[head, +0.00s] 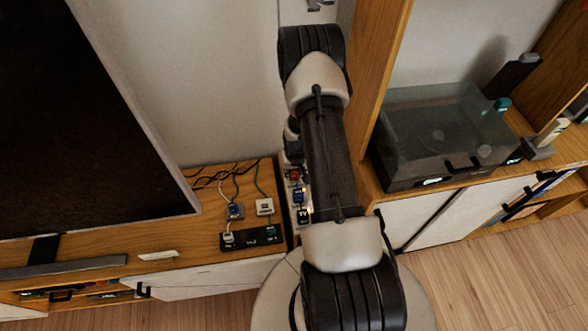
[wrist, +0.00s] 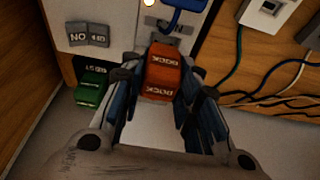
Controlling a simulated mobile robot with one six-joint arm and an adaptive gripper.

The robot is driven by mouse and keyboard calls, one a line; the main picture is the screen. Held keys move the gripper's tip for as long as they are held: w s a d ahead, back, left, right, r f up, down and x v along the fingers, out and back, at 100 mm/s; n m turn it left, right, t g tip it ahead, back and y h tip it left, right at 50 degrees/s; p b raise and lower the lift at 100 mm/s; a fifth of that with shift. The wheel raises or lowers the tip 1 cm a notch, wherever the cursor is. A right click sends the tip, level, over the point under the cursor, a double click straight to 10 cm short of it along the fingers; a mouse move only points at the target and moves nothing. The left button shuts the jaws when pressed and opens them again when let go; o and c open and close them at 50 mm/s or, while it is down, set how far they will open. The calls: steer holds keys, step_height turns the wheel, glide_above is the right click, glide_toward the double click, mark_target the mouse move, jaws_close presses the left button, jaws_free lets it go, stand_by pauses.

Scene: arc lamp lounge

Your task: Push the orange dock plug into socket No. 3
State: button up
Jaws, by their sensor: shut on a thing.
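The orange dock plug (wrist: 162,72) is between the fingers of my gripper (wrist: 157,80) in the wrist view, with the word DOCK on its faces. My gripper is shut on it. The plug's far end is over a white socket strip (wrist: 110,15), close to a grey labelled plate (wrist: 166,27). Whether it touches or enters a socket cannot be told. No socket number is readable, so I cannot pick out No. 3. In the head view my arm hides most of the gripper and part of the strip (head: 287,207).
A blue plug (wrist: 182,5) sits in the strip just beyond the orange one. A green plug (wrist: 91,88) is close left of my fingers, below an ON switch (wrist: 88,35). Cables run at right. A dark screen (head: 80,120) and a turntable (head: 440,130) flank the arm.

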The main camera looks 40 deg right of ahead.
mark_target(294, 170)
steer(key=shift+f+b, duration=0.9)
steer(key=shift+f, duration=0.2)
steer(key=o, duration=1.2)
steer(key=shift+r, duration=0.1)
steer(key=v, duration=0.7)
steer(key=shift+r, duration=0.1)
